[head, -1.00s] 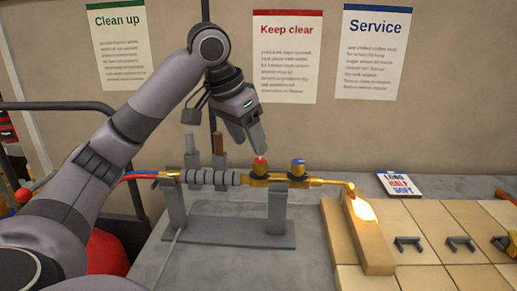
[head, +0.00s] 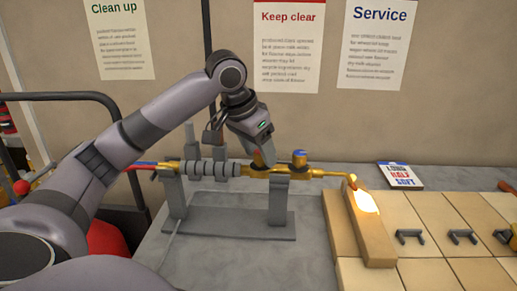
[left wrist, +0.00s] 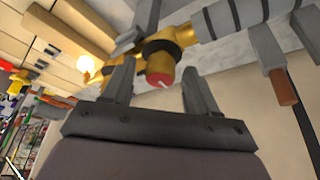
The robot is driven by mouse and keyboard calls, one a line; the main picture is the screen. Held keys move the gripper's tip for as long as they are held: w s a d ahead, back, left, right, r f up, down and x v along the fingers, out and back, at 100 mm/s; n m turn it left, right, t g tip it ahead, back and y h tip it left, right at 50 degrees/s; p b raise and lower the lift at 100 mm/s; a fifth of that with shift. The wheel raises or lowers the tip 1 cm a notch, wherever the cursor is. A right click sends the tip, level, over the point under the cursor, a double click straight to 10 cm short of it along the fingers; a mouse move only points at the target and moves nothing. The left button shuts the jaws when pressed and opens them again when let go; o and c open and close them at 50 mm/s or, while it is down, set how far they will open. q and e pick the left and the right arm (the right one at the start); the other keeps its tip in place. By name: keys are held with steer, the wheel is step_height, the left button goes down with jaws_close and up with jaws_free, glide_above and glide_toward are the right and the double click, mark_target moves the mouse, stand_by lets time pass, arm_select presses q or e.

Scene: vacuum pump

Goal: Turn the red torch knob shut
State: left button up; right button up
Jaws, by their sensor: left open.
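The brass torch (head: 325,173) lies level in a grey stand (head: 240,224), with a flame (head: 367,202) at its right end. The red knob (left wrist: 161,77) is on the torch's valve and has a white mark on its face. In the head view my left gripper (head: 264,158) is over this knob and mostly hides it. In the left wrist view the open fingers (left wrist: 158,70) stand on either side of the red knob, with gaps visible. The blue-topped knob (head: 299,156) is just right of the gripper. My right gripper is not in view.
Tan bricks (head: 420,215) with dark handles lie right of the stand. A small printed card (head: 400,176) lies behind them. Grey and brown upright pieces (head: 191,142) rise left of the gripper. Posters hang on the wall behind.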

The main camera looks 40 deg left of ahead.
arm_select(q)
steer(key=shift+c, duration=0.3)
steer(key=c, duration=1)
steer(key=shift+m, duration=0.4)
steer(key=m+h, duration=0.1)
steer(key=m, duration=0.2)
steer(key=shift+a+m+g+h, duration=0.15)
steer(key=shift+m+g+h, duration=0.15)
steer(key=shift+h, duration=0.1)
steer(key=m+g+h, duration=0.1)
steer(key=m, duration=0.3)
steer(key=shift+w+r+m, duration=0.1)
steer(key=shift+m, duration=0.2)
steer(key=m+g, duration=0.1)
steer(key=m, duration=0.1)
steer(key=m+g+h, duration=0.1)
steer(key=m, duration=0.2)
steer(key=shift+w+a, duration=0.15)
steer(key=shift+m+g, duration=0.6)
steer(key=shift+m, duration=1.5)
